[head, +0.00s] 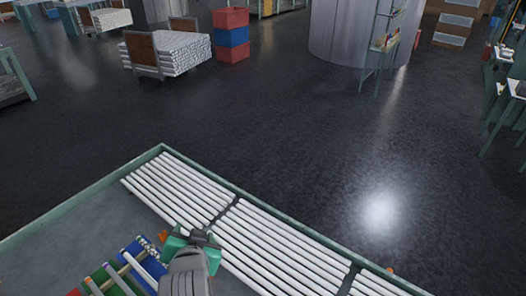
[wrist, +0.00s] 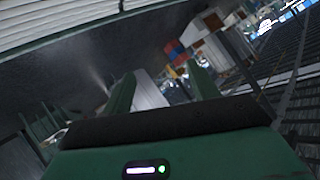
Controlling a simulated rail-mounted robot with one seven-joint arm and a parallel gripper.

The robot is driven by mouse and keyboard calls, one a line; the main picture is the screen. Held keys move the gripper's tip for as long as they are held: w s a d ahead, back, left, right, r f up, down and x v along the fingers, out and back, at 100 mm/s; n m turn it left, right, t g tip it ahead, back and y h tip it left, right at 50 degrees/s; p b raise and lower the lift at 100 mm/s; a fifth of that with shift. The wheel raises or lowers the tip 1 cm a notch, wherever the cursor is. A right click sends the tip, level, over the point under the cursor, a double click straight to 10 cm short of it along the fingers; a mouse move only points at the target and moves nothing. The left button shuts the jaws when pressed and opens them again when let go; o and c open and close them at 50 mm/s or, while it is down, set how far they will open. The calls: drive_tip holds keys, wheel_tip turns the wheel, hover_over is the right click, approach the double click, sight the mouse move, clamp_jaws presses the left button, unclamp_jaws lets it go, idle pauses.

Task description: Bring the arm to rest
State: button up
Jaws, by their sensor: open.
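My gripper (head: 188,240) shows at the bottom of the head view, with green parts at the end of my grey arm. It is over the near bench, beside the rows of white tubes (head: 265,245). In the wrist view my gripper (wrist: 161,72) has two green fingers spread apart, with nothing between them. The wrist view is tilted and looks out across the floor, with a grey column in the distance between the fingers.
The bench has a raised green rim (head: 80,200). A rack with blue, green and red parts (head: 128,262) lies left of my gripper. Beyond are open dark floor (head: 330,150), a loaded cart (head: 180,50), stacked red and blue crates (head: 231,36) and a large grey cylinder (head: 340,30).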

drive_tip(key=s+d+r+t+p, duration=0.1)
drive_tip(key=s+d+r+t, duration=0.2)
drive_tip(key=r, duration=0.7)
drive_tip(key=d+r+n+t+h+p, duration=0.15)
drive_tip(key=d+r, duration=0.25)
drive_tip(key=r, duration=0.6)
drive_tip(key=s+d+r+t+y+p, duration=0.1)
drive_tip(key=s+d+r+t, duration=0.2)
drive_tip(key=r, duration=0.7)
drive_tip(key=s+d+r+t+h, duration=0.1)
drive_tip(key=s+d+r+t, duration=0.2)
drive_tip(key=s+r, duration=0.2)
drive_tip(key=s+d+r+n+t+h+p, duration=0.1)
drive_tip(key=s+d+r+t, duration=0.2)
drive_tip(key=s+r, duration=0.3)
wheel_tip(320, 180, up, 5)
drive_tip(key=shift+d, duration=0.7)
